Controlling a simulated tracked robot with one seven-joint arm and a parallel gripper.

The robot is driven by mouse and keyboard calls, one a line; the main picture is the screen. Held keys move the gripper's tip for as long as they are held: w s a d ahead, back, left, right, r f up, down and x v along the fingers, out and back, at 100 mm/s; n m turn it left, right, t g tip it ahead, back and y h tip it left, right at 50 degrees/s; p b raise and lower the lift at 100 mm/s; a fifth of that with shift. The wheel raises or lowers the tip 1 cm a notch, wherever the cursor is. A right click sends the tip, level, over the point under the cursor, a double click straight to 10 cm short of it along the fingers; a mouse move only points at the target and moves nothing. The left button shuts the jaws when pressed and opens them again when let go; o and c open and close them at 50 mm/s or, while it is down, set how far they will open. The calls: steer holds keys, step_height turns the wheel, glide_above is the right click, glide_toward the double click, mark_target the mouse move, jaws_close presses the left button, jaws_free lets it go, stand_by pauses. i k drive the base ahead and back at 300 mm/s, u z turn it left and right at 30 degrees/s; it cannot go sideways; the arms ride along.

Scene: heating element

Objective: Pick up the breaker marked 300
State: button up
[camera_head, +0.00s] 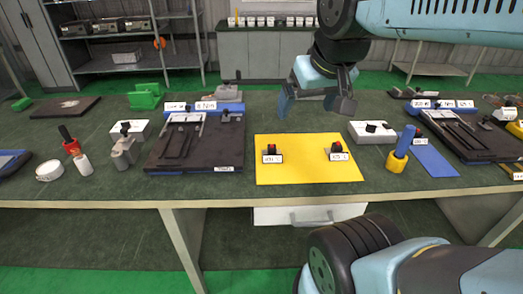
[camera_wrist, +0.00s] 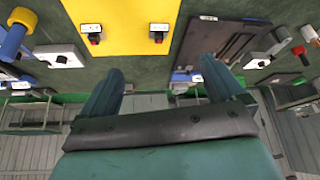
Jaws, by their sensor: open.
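Two small breakers with red-and-black tops and white labels stand on a yellow mat (camera_head: 300,178). The left breaker (camera_head: 271,150) and the right breaker (camera_head: 338,150) are well apart. Their labels are too small to read surely, so I cannot tell which is marked 300. In the wrist view, which is turned over, the two breakers (camera_wrist: 94,37) (camera_wrist: 158,36) show at the top on the mat (camera_wrist: 125,25). My gripper (camera_head: 314,105) is open and empty, above and behind the mat, apart from both breakers. Its two fingers also show in the wrist view (camera_wrist: 160,72).
A dark board (camera_head: 200,155) with fittings lies left of the mat. A second dark board (camera_head: 470,142) is farther right. The green table is clear behind the mat.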

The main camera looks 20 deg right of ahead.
mark_target(270, 156)
steer(key=u, duration=0.7)
steer(key=k, duration=1.9)
steer(key=z, duration=0.9)
steer(key=i, duration=1.05)
steer(key=u, duration=0.05)
